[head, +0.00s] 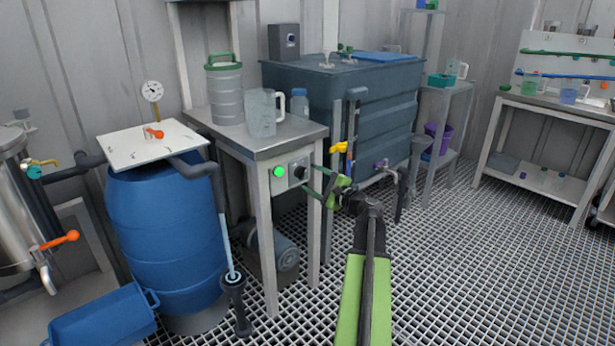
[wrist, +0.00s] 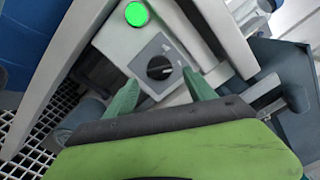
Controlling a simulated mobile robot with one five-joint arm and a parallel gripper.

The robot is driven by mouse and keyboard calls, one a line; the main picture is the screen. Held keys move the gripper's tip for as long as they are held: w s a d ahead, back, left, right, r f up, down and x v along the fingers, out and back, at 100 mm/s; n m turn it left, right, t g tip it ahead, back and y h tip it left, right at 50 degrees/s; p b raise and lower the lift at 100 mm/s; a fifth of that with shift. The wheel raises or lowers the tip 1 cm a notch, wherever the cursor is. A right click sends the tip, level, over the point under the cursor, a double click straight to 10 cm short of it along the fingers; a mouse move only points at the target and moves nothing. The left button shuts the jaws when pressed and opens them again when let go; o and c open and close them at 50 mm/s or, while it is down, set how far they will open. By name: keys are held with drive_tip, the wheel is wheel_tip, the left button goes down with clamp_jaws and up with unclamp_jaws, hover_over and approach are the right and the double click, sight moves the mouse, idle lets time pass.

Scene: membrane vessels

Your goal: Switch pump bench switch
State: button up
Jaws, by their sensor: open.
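The pump bench switch (head: 299,172) is a dark rotary knob on a grey panel on the front of a small metal bench. A lit green light (head: 279,171) sits to its left. In the wrist view the knob (wrist: 159,67) shows at the middle, with the green light (wrist: 137,14) above it. My gripper (head: 326,182) is in front of the panel, at the knob's right. In the wrist view its two green fingers (wrist: 162,92) are apart, one at each side below the knob, with nothing between them. I cannot tell whether a finger touches the panel.
The bench (head: 262,145) carries a clear jug (head: 262,113), a ribbed canister (head: 225,95) and a bottle (head: 299,104). A blue barrel (head: 160,230) stands left, a large dark tank (head: 385,105) behind right. The grated floor (head: 480,260) at right is free.

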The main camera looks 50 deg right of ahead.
sight(304, 174)
drive_tip(key=shift+w+d, duration=0.1)
drive_tip(key=shift+w, duration=1.7)
drive_tip(key=c, duration=1.3)
drive_tip(key=shift+d, duration=0.25)
drive_tip(key=shift+c, duration=0.4)
drive_tip(key=shift+a, duration=0.15)
drive_tip(key=n, duration=1.1)
drive_tip(key=shift+a+n, duration=0.2)
drive_tip(key=shift+n, duration=0.2)
